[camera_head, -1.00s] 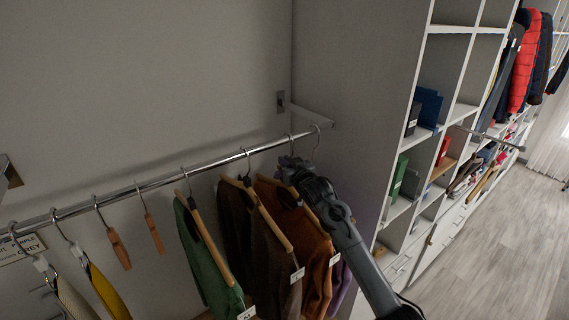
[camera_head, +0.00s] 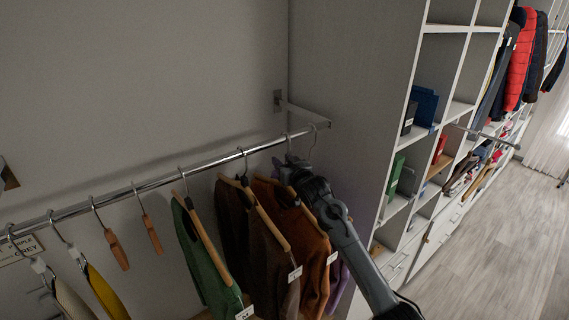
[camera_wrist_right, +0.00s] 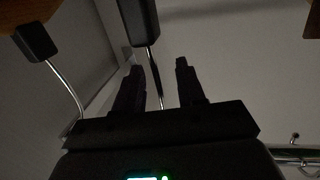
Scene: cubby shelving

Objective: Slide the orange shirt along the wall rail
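The orange shirt (camera_head: 313,262), a rust-orange garment on a wooden hanger, hangs from the chrome wall rail (camera_head: 212,163) near its right end. A brown garment (camera_head: 262,250) hangs just left of it, and a purple one (camera_head: 338,285) just right, partly hidden. My right gripper (camera_head: 291,165) is at the top of the orange shirt, just below the rail. In the right wrist view, its two dark fingers (camera_wrist_right: 160,82) stand apart with a thin metal hanger hook between them. A gap shows beside the hook. My left gripper is not in view.
A green garment (camera_head: 208,265), two wooden hangers and yellow and grey garments hang further left on the rail. A grey partition (camera_head: 350,80) and cubby shelves (camera_head: 445,60) stand close on the right. Bare rail lies between the green garment's hook and the brown one's.

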